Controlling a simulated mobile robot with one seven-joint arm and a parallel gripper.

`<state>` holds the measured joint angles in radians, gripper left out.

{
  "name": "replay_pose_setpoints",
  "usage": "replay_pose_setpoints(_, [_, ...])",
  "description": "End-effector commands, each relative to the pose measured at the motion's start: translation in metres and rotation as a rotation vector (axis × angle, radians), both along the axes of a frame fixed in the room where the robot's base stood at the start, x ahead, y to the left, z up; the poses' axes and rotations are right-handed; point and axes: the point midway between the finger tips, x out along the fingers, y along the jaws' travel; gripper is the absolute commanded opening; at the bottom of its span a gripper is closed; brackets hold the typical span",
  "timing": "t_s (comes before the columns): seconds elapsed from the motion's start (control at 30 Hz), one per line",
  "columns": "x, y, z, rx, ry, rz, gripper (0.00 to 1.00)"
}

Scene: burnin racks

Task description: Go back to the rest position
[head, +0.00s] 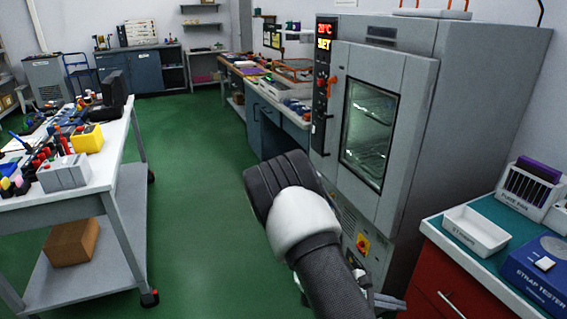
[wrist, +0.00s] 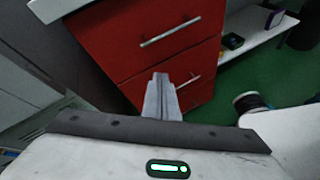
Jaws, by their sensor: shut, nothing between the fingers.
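My gripper (wrist: 162,97) shows in the wrist view with its two grey fingers together and nothing between them. It points toward the red drawer cabinet (wrist: 125,52), whose drawer fronts and handles lie beyond the fingertips. I cannot tell the exact gap between them. In the head view my arm rises from the bottom edge, and its bent dark and white part stands in front of the grey chamber (head: 412,100). My gripper is mostly hidden behind the arm there.
The chamber's windowed door is closed. A white tray (head: 476,231), a blue tester box (head: 540,272) and a rack (head: 530,190) stand on the red cabinet's green top at right. A laden cart (head: 110,165) stands at left. Green floor (head: 200,200) is clear between.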

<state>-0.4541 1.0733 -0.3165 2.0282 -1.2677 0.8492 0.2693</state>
Motion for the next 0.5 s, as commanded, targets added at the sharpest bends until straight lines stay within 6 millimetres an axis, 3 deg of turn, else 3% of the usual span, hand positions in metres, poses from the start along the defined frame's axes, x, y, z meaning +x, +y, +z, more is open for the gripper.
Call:
replay_pose_setpoints(0.03, [-0.001, 0.005, 0.024, 0.055, -0.065, -0.075, 0.0])
replay_pose_setpoints(0.1, [-0.007, 0.013, 0.051, 0.125, -0.136, -0.17, 0.0])
replay_pose_setpoints(0.5, [-0.059, 0.065, 0.193, 0.582, -0.514, -0.614, 0.0])
